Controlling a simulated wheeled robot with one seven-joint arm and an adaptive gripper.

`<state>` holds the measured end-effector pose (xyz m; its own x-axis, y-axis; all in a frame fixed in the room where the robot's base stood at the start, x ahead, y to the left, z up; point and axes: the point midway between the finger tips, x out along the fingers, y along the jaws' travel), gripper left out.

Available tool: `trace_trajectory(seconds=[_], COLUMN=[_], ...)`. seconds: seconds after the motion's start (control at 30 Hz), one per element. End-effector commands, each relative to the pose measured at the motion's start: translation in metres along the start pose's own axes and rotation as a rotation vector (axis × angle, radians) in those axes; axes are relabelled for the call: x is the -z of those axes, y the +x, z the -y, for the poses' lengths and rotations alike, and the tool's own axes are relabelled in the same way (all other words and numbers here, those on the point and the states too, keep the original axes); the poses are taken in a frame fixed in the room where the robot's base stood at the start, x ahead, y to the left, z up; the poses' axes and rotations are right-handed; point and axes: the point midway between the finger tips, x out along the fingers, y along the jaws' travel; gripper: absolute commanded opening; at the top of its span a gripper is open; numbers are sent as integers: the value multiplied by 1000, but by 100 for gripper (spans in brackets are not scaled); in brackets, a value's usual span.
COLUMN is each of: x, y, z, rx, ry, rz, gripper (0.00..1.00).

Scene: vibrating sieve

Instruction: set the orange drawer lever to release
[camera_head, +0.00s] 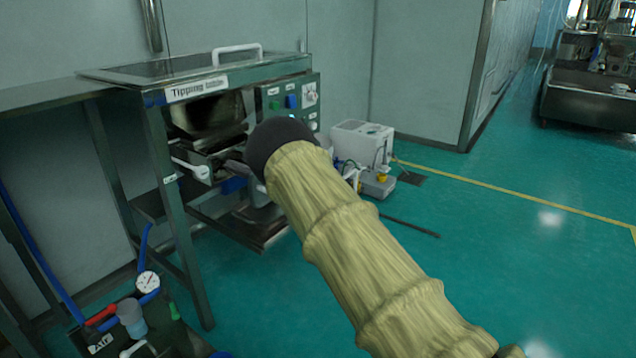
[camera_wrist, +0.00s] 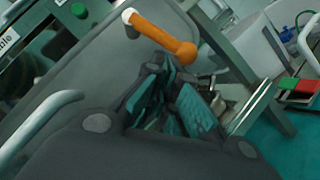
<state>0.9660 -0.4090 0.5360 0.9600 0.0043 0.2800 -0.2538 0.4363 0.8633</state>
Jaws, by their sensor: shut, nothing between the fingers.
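The orange lever (camera_wrist: 158,36) shows in the upper middle of the wrist view. It slants from a white end at upper left to a rounded orange end at lower right, against a grey panel. My gripper (camera_wrist: 168,75) is shut and empty, its fingertips just below the lever's rounded end. I cannot tell whether they touch it. In the head view my sleeved arm and its dark end hide my gripper, and the orange lever does not show.
A bench with a "Tipping" label (camera_head: 196,89) and a white handle (camera_head: 237,50) stands at left, with a control box (camera_head: 290,100) beside it. A pressure gauge (camera_head: 148,281) is at lower left. A white machine (camera_head: 362,142) stands behind my arm. The green floor at right is open.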

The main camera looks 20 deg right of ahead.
Motion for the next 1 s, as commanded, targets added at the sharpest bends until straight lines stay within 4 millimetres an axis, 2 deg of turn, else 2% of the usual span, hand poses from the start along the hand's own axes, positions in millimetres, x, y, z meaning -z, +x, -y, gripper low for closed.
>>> trace_trajectory(seconds=[0.1,0.6,0.8,1.0], x=[14,16,14,14], y=[-12,-93,-107,-108], z=[-5,-20,-21,-21], rx=[2,0,-1,-1], ry=[0,1,1,1], rz=[-1,-5,-2,-2], gripper=[0,0,0,0])
